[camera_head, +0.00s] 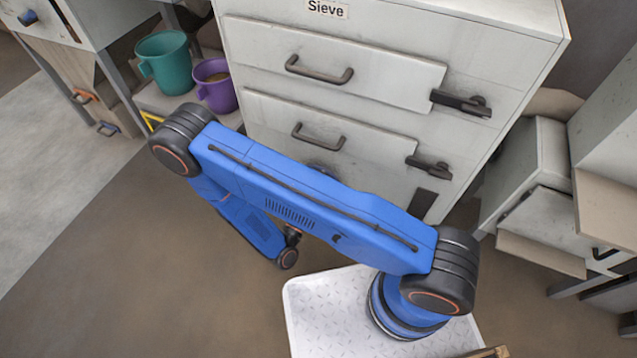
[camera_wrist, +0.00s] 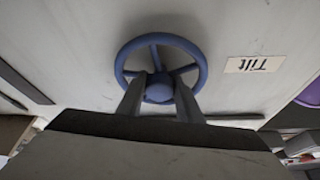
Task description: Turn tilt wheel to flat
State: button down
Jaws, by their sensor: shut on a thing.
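The tilt wheel (camera_wrist: 201,61) is a blue hand wheel with spokes and a round hub, on a pale panel in the wrist view. A label reading "Tilt" (camera_wrist: 253,64), upside down in this view, is to its right. My gripper (camera_wrist: 160,92) reaches up to the wheel, with its two fingers on either side of the hub, shut on it. In the head view my blue arm hides the gripper and most of the wheel; only a small bluish curve shows above the arm at the lower drawer.
A white cabinet labelled "Sieve" (camera_head: 327,9) has an upper drawer (camera_head: 390,78) and a lower drawer (camera_head: 270,108) with dark handles and latches. A teal bucket (camera_head: 165,62) and a purple bucket (camera_head: 214,86) stand left of it. More cabinets (camera_head: 540,165) stand right. Floor at left is clear.

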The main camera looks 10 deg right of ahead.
jog(key=shift+n+t+y, duration=0.8)
jog(key=shift+n+y, duration=0.1)
jog(key=shift+n, duration=1.2)
jog(key=c, duration=1.3)
grip_release()
